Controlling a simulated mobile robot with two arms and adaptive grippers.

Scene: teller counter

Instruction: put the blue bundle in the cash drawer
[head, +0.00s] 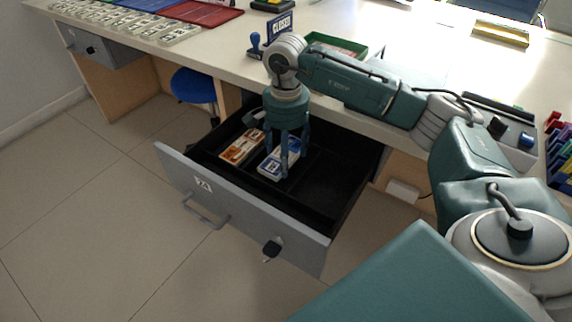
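The cash drawer (240,215) is pulled open below the counter; its grey front has a handle, a lock and a label. The blue bundle (270,168), a pale block with blue bands, is inside the black drawer, beside an orange bundle (236,153) on its left. My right gripper (292,166) points down into the drawer, with its fingers on either side of the blue bundle. I cannot tell whether the fingers press on it or whether it rests fully on the drawer floor. My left gripper is not in view.
The right part of the drawer (325,190) is empty. On the counter are a green tray (340,45), a CLOSED sign (280,27), a blue-handled stamp (255,45) and rows of pale bundles (130,22). A blue stool (193,86) stands behind the drawer.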

